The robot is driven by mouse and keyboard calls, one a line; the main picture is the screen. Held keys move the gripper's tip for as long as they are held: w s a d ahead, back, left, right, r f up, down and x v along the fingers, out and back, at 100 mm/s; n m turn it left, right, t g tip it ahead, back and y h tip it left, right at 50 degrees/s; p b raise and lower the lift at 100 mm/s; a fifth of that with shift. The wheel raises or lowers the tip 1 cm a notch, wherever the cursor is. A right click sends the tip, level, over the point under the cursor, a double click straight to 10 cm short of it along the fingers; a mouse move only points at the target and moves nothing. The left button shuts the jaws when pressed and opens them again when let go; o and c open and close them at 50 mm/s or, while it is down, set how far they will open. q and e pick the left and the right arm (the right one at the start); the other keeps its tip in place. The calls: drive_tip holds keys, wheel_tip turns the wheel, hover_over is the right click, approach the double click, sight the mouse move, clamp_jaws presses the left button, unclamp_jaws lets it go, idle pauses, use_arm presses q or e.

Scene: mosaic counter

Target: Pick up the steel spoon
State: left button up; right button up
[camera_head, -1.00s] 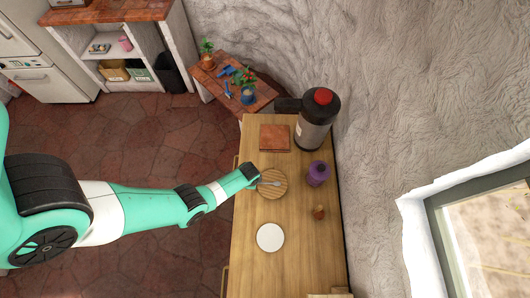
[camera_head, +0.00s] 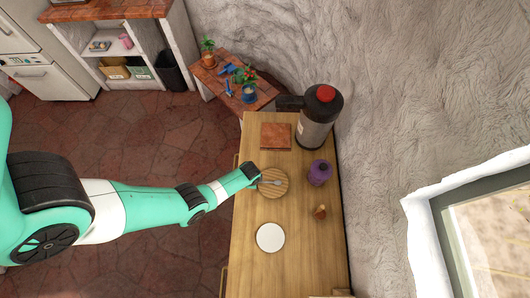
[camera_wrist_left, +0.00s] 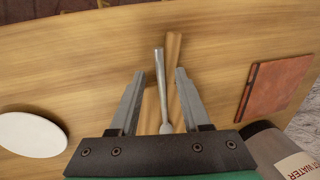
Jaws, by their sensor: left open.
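My left gripper (camera_head: 257,176) is at the left edge of the board, beside the spoon. In the left wrist view its two fingers (camera_wrist_left: 157,88) are apart, one on each side of the spoon, with nothing clamped. I cannot tell their exact height above it. My right gripper is not in view.
A white plate (camera_head: 270,237) lies nearer the front. A reddish square tile (camera_head: 275,136) and a large flask (camera_head: 313,128) stand farther back. A purple jar (camera_head: 318,173) and a small brown item (camera_head: 320,212) are on the right.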

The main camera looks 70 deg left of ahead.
use_arm(q)
drive_tip(key=shift+c, duration=0.3)
clamp_jaws()
drive_tip(key=shift+r, duration=0.1)
